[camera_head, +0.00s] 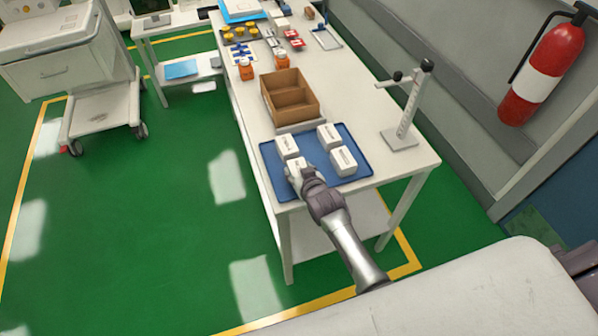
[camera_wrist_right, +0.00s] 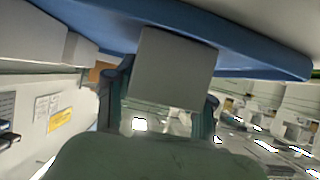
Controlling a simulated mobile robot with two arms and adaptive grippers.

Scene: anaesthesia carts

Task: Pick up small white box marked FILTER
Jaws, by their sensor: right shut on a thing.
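A small white box (camera_head: 297,165) is between the fingers of my right gripper (camera_head: 301,174), at the near left of a blue tray (camera_head: 353,184). In the right wrist view the box (camera_wrist_right: 172,68) sits between the two dark fingers (camera_wrist_right: 160,105), close to the blue tray (camera_wrist_right: 245,50). I cannot tell whether it is clear of the tray. Other white boxes stand on the tray: one behind at left (camera_head: 287,147), one at back right (camera_head: 328,136) and one at right (camera_head: 343,161). Their print is too small to read. My left gripper is not in view.
A brown divided box (camera_head: 290,97) stands behind the tray. A metal stand (camera_head: 404,125) is to the right on the white table (camera_head: 350,95). A white cart (camera_head: 92,100) is at left; green floor is open between.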

